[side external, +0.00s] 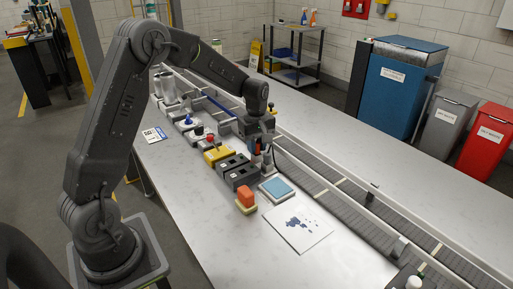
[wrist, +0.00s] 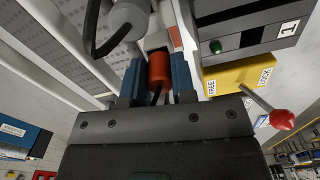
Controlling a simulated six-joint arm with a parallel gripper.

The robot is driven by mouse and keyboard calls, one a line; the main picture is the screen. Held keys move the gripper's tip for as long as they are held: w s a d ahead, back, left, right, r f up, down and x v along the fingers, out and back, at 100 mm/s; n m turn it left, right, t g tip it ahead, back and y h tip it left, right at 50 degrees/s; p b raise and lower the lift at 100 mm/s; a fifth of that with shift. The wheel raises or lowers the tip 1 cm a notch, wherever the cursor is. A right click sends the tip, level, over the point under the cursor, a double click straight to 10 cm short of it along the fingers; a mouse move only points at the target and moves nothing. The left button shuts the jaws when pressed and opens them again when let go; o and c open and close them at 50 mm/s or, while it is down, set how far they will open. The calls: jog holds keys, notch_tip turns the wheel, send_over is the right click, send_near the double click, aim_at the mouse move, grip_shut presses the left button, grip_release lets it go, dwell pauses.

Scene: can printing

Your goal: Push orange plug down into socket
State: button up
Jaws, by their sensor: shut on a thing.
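My gripper (wrist: 159,82) is shut on the orange plug (wrist: 158,68), a short orange cylinder held between two blue fingers with a dark cable below it. In the side external view my gripper (side external: 260,152) is low over the bench beside the dark grey boxes, and the plug shows there only as a small orange spot. In the wrist view the plug's far end faces a pale part with a dark opening. I cannot tell whether this is the socket or whether the plug's end is inside it.
A dark box (wrist: 250,38) with a green button and a yellow box (wrist: 240,76) with a red-knobbed lever are close by. The conveyor (side external: 330,190) runs behind.

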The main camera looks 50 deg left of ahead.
notch_tip(320, 180, up, 4)
jog(key=shift+s+a, duration=0.1)
jog(key=shift+a, duration=0.05)
jog(key=s+a+r, duration=0.6)
jog(key=s+a, duration=0.1)
jog(key=a, duration=0.1)
jog(key=s+d, duration=0.1)
jog(key=d, duration=0.7)
jog(key=shift+s+d, duration=0.15)
jog(key=shift+f, duration=0.2)
jog(key=shift+f, duration=2.85)
jog(key=shift+f, duration=1.85)
jog(key=o, duration=1)
